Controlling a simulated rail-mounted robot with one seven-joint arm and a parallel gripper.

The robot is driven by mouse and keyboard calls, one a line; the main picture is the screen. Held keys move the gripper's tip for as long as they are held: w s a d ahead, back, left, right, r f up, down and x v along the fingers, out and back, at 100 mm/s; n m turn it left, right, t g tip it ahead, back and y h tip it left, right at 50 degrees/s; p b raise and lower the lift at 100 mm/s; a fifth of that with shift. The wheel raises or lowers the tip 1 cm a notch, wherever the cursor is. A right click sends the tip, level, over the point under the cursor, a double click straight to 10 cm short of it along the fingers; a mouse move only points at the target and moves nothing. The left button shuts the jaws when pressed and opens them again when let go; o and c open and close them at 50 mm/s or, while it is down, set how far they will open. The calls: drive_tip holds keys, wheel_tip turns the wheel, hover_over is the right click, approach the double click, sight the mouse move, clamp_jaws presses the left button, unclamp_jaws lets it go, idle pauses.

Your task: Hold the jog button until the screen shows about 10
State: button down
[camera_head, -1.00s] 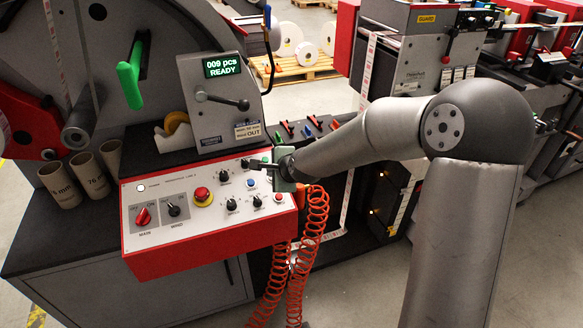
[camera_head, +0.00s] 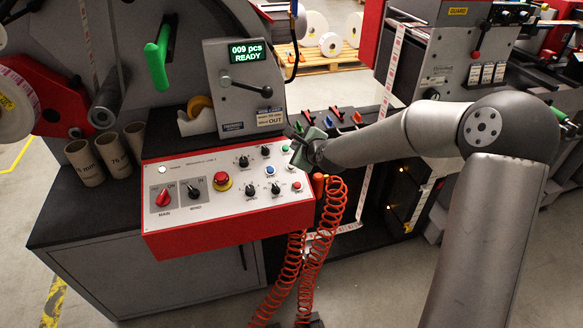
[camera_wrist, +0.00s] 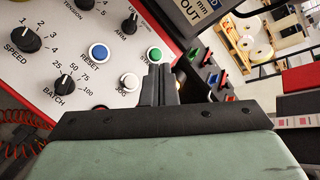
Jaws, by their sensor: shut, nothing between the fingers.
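The white jog button (camera_wrist: 129,82) is on the control panel in the wrist view, below the blue reset button (camera_wrist: 98,53) and the green start button (camera_wrist: 154,55). My gripper (camera_wrist: 161,72) is shut and empty. Its fingertips appear just right of the jog button, with a visible gap in the picture; their height above the panel is unclear. In the head view my gripper (camera_head: 297,138) is at the upper right corner of the control panel (camera_head: 215,243). The screen (camera_head: 246,51) reads 009 pcs READY.
The panel also carries a red emergency button (camera_head: 222,180), a red main switch (camera_head: 162,198) and several black knobs. Coiled orange hoses (camera_head: 322,215) hang beside its right end. Small coloured levers (camera_head: 337,114) stand behind my gripper.

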drive_tip(key=f+b, duration=0.1)
drive_tip(key=f, duration=0.1)
drive_tip(key=w+f+b, duration=0.1)
drive_tip(key=f+b, duration=0.2)
drive_tip(key=f, duration=0.1)
drive_tip(key=shift+w+a+f, duration=0.35)
drive_tip(key=shift+f, duration=0.05)
idle(1.6)
drive_tip(key=shift+w+f+b, duration=0.1)
drive_tip(key=shift+f+b, duration=0.35)
drive_tip(key=shift+b, duration=0.2)
drive_tip(key=shift+w+f+b, duration=0.1)
drive_tip(key=shift+f+b, duration=0.3)
drive_tip(key=shift+r, duration=0.15)
idle(0.5)
drive_tip(key=shift+s+r+p, duration=0.2)
drive_tip(key=shift+r+p, duration=0.2)
drive_tip(key=shift+r, duration=0.3)
drive_tip(key=r+p, duration=0.1)
drive_tip(key=s+r, duration=0.1)
drive_tip(key=r, duration=0.1)
drive_tip(key=r+p, duration=0.1)
drive_tip(key=shift+s+d+r+p, duration=0.15)
drive_tip(key=shift+d+r+p, duration=0.1)
drive_tip(key=shift+r+p, duration=0.15)
